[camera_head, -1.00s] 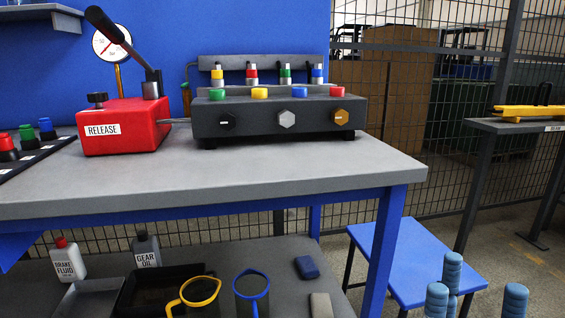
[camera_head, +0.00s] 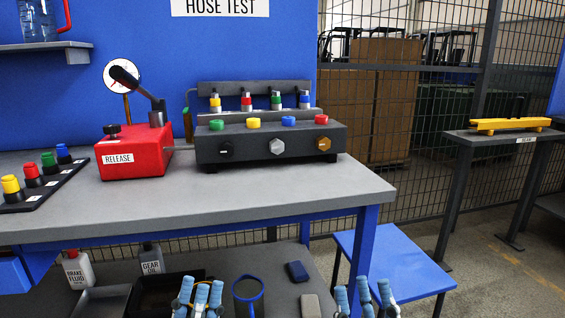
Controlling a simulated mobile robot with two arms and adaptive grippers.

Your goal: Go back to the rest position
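My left gripper (camera_head: 200,296) is at the bottom edge of the view, in front of the lower shelf. Its light blue fingertips point up with narrow gaps and nothing between them. My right gripper (camera_head: 364,296) is at the bottom edge, right of the shelf and in front of the blue stool. Its fingertips stand apart and empty. Both grippers show only their finger ends. Neither appears to touch the bench.
The grey workbench (camera_head: 230,202) carries a red RELEASE pump (camera_head: 140,152), a dark hose-test block (camera_head: 270,143) and colored caps on a strip (camera_head: 60,183). Bottles, a tray and a mug stand on the lower shelf. The blue stool (camera_head: 400,268) is right, before a side table (camera_head: 500,138).

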